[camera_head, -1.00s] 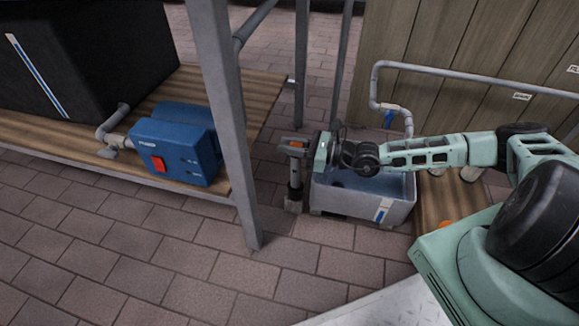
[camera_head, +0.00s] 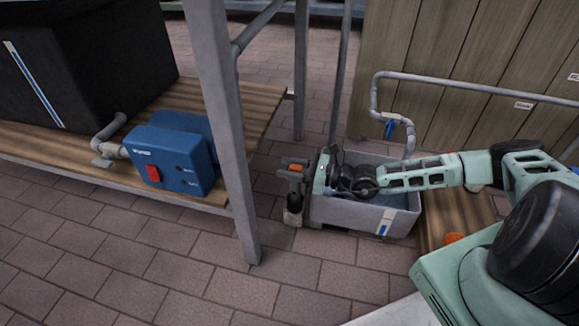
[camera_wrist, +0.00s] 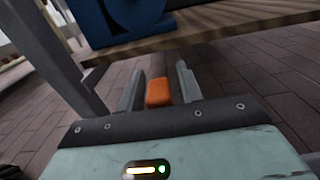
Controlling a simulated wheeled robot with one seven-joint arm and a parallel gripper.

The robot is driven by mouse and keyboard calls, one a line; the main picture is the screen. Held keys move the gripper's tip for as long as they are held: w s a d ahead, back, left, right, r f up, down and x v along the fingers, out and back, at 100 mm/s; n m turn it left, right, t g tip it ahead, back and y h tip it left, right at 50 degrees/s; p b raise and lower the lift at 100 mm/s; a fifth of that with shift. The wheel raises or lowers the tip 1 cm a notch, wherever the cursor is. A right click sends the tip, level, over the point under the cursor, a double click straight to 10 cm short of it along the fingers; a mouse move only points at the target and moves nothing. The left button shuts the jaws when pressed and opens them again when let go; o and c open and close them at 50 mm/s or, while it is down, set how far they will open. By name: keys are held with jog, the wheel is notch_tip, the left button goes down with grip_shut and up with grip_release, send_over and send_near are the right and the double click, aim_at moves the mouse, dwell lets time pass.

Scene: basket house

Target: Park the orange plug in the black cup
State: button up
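My gripper (camera_head: 294,169) is low at the left end of the grey tank. In the head view the plug's orange top (camera_head: 296,167) shows between the fingers. A dark upright cylinder with a paler band, apparently the black cup (camera_head: 292,218), is directly below the gripper near the floor. I cannot tell where the plug ends and the cup begins, or whether the plug is inside it. The cup is not visible in the wrist view.
The grey tank (camera_head: 345,208) stands just right of the gripper, under my arm. A metal frame post (camera_head: 230,150) rises to the left. A blue pump box (camera_head: 170,155) with a red switch is on the wooden shelf (camera_head: 60,150). Brick floor in front is clear.

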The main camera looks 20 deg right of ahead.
jog(key=shift+r, duration=0.1)
jog(key=shift+r, duration=0.3)
jog(key=p+v, duration=0.5)
jog(key=v, duration=0.6)
jog(key=s+a+r+n+g+h, duration=0.6)
jog(key=s+a+r+n+g, duration=0.55)
jog(key=n+g, duration=0.5)
jog(key=s+a+r+n+t+h, duration=0.3)
jog(key=s+r+n+t+h, duration=0.3)
jog(key=s+r+n, duration=0.7)
notch_tip(320, 180, up, 3)
jog(key=n+h, duration=0.2)
jog(key=n, duration=0.1)
jog(key=shift+s, duration=0.4)
jog(key=shift+a+f+t, duration=0.1)
jog(key=shift+a+t, duration=0.05)
jog(key=shift+t, duration=0.1)
